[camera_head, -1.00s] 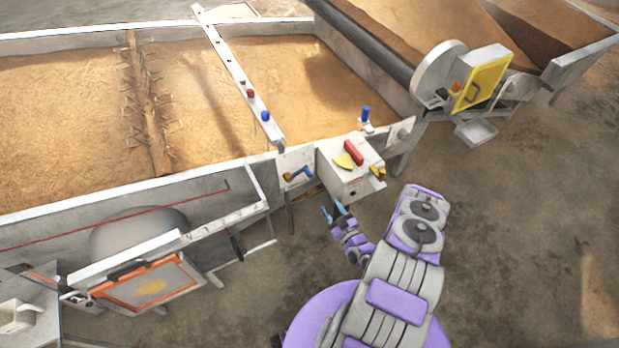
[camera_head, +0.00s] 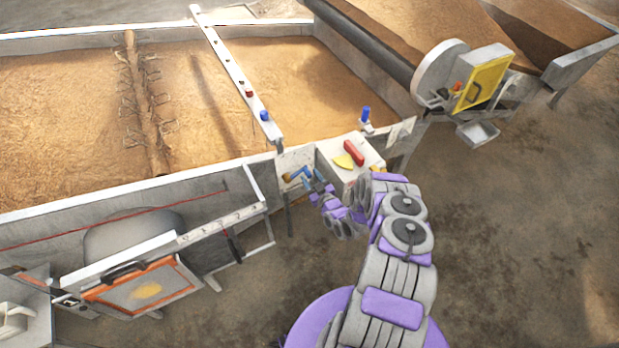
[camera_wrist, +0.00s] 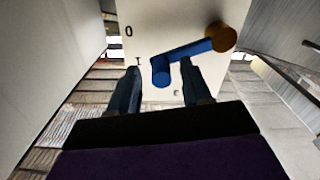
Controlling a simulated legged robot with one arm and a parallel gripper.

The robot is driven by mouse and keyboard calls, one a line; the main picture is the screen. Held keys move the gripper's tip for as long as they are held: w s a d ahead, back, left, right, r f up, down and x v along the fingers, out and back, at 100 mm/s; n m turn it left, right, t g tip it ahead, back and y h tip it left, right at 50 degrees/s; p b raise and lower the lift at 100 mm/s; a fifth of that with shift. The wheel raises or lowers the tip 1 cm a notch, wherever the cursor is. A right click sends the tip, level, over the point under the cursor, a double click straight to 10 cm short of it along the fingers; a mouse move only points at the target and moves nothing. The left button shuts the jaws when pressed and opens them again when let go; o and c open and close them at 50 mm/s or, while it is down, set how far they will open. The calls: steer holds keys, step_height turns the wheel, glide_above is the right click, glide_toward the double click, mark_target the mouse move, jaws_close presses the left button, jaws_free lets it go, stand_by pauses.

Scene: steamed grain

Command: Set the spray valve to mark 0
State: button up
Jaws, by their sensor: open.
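The spray valve is a blue lever (camera_wrist: 190,51) on a brown round pivot (camera_wrist: 221,37), mounted on a pale plate (camera_wrist: 165,20) in the wrist view. The lever runs left and slightly down from the pivot, its bent end near the mark I (camera_wrist: 138,61). The mark 0 (camera_wrist: 128,30) is higher up on the plate. My gripper (camera_wrist: 161,67) is open, with one dark finger on each side of the lever's end. Whether either finger touches it is unclear. In the head view my gripper (camera_head: 312,181) is at the blue lever (camera_head: 300,173), partly covering it.
A white box with a red handle (camera_head: 353,152) and a yellow piece (camera_head: 343,161) stands right beside the plate, close to my arm. A large grain bed (camera_head: 80,90) lies behind. An orange-framed hatch (camera_head: 145,290) is at lower left. The floor at right is clear.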

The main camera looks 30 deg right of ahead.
steer(key=shift+w, duration=0.6)
steer(key=shift+c, duration=0.5)
jaws_close()
